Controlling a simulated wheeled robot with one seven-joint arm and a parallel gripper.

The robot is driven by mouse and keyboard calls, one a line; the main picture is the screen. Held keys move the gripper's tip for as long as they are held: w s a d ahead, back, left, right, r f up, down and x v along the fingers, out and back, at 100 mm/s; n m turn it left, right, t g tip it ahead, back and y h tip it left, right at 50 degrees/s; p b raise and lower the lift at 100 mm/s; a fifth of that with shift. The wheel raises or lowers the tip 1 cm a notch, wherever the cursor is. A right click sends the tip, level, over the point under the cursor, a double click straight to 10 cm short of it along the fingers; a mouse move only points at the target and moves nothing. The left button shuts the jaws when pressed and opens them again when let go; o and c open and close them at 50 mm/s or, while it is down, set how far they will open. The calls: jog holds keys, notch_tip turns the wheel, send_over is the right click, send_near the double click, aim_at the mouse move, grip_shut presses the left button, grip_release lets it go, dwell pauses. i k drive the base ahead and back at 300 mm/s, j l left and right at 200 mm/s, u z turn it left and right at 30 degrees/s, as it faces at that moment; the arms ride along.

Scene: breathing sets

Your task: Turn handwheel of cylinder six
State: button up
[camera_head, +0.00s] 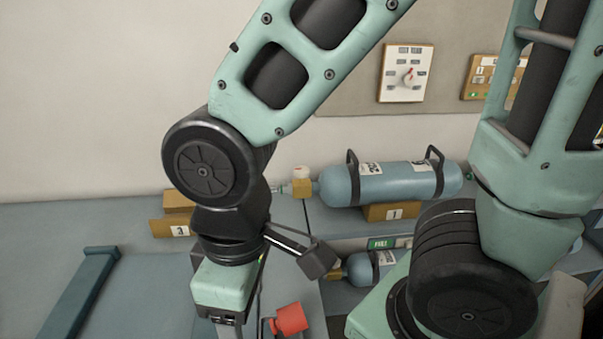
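My gripper (222,290) shows only as its pale green hand body at the bottom, left of centre. Its fingers are cut off by the lower edge, so I cannot tell if it is open or shut. A red knob-like part (292,318) lies just right of the hand, partly cut off; I cannot tell whether it is a handwheel or which cylinder it belongs to. No label with a six is readable.
A second blue cylinder (361,270) lies lower, by a green "FULL" tag (382,244), mostly behind my arm. A yellow holder marked 3 (170,228) stands left. Panels, one with a dial (407,74), hang on the wall. A blue-grey rail (80,290) is at left.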

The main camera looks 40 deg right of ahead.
aim_at(300, 172)
jog(key=k+l+z, duration=0.1)
jog(key=z, duration=0.3)
jog(key=l+z, duration=0.15)
jog(key=z, duration=0.25)
jog(key=k+l+z, duration=0.1)
jog(key=z, duration=0.35)
jog(key=l, duration=0.1)
